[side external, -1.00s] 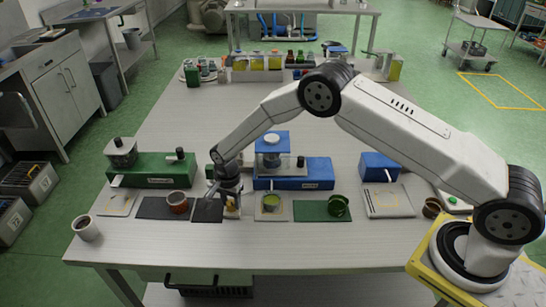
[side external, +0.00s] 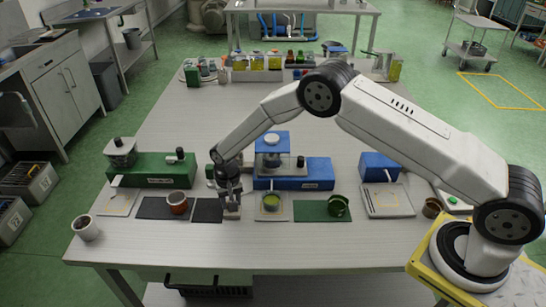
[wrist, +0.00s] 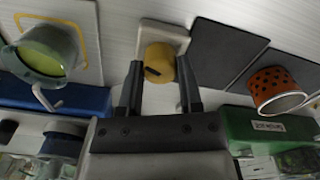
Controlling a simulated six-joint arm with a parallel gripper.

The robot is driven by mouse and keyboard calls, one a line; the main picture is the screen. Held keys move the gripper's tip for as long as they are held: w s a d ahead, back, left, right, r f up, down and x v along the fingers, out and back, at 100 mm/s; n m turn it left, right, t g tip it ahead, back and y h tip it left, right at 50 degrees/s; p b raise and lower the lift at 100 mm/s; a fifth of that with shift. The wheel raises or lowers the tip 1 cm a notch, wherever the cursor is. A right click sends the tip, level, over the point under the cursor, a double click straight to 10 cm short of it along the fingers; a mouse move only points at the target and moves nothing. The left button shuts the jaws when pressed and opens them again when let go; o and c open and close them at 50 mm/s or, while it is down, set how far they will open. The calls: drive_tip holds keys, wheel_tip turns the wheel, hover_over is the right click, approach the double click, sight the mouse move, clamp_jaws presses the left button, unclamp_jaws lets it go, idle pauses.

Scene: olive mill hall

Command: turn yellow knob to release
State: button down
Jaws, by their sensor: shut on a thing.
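The yellow knob (wrist: 158,64) shows in the wrist view between my gripper's two dark fingers, on a pale base plate (wrist: 174,33). A dark pointer mark on the knob's face lies slanted. My gripper (wrist: 160,82) is shut on the knob, one finger on each side. In the side external view my gripper (side external: 231,202) points down at the front of the table, and its fingers hide the knob there.
A green machine (side external: 150,170) and a blue machine (side external: 310,173) stand behind.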

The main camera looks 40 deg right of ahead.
drive_tip(key=n, duration=0.4)
drive_tip(key=shift+n, duration=0.4)
drive_tip(key=shift+c, duration=1.3)
unclamp_jaws()
drive_tip(key=shift+r, duration=0.1)
drive_tip(key=shift+r, duration=3.8)
